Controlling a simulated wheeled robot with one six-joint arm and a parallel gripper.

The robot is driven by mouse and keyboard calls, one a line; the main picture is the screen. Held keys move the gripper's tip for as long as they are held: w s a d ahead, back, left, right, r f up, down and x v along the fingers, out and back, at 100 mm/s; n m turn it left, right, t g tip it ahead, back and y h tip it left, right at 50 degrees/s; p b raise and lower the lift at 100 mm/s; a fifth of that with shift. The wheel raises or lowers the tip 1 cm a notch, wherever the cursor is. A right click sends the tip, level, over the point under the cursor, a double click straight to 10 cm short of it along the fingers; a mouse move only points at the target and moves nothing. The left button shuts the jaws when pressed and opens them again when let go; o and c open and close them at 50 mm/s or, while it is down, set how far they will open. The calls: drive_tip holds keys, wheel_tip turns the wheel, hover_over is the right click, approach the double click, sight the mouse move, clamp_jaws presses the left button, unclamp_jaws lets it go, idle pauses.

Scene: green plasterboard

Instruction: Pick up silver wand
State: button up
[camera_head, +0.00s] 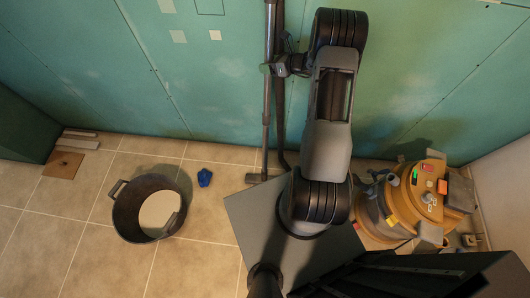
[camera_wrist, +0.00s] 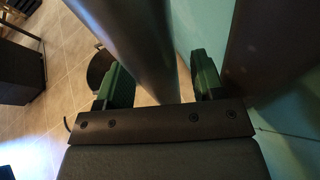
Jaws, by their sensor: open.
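The silver wand (camera_head: 266,118) stands upright against the green wall, with its floor head on the tiles. My gripper (camera_head: 272,67) is at its upper part, at the end of my arm reaching along the wall. In the wrist view, the wand (camera_wrist: 145,45) is a wide grey tube passing between the two green fingers of my gripper (camera_wrist: 162,82). The jaws are open, one finger to each side of the tube. I cannot tell whether either finger touches it.
A dark hose (camera_head: 280,125) hangs just right of the wand; a dark tube-like shape (camera_wrist: 265,45) lies beyond the right finger. A bucket (camera_head: 125,222), a blue item (camera_head: 204,177) and a yellow vacuum body (camera_head: 420,195) stand on the floor. Tiles at left are mostly clear.

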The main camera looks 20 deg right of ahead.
drive_tip(key=shift+w+a+f, duration=0.1)
drive_tip(key=shift+w+a, duration=0.05)
drive_tip(key=shift+c, duration=0.2)
drive_tip(key=c, duration=1)
